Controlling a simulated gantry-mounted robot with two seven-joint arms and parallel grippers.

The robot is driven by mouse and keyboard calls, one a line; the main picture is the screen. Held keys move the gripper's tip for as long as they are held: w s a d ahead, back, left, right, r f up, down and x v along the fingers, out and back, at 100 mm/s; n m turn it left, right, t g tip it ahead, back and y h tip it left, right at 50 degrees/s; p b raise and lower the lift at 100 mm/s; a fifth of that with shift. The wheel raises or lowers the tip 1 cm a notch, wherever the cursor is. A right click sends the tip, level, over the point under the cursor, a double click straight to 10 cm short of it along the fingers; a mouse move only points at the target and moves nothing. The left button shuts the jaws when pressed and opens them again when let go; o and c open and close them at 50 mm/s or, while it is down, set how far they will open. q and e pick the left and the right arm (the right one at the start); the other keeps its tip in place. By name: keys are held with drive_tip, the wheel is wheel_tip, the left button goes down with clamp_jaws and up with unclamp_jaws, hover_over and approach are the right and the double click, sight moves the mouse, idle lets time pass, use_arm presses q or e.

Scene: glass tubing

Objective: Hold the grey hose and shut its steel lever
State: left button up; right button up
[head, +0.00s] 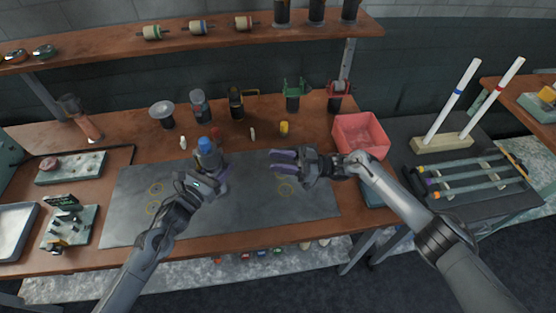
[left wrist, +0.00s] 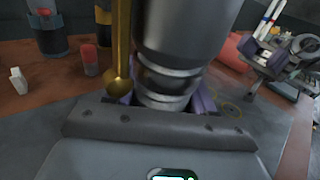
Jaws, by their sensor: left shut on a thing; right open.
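My left gripper (head: 212,168) is shut on a grey cylindrical piece (head: 206,160) with a blue top, held above the dark mat. In the left wrist view this grey body (left wrist: 185,35) stands upright between the purple fingers, its ringed neck low between them. It seems to be the grey hose. A brass-coloured rod with a round end (left wrist: 121,50) runs along its left side; I cannot tell whether it is the lever. No steel-coloured lever can be made out. My right gripper (head: 278,161) is open and empty to the right, its purple fingers pointing left toward the held piece.
A dark mat (head: 130,215) covers the middle of the bench and is mostly clear. Several canisters and small parts stand behind it. A pink bin (head: 362,124) is at the right. A fixture (head: 70,228) and a white tray (head: 14,228) are at the left.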

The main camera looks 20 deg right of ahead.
use_arm(q)
drive_tip(key=o, duration=1.4)
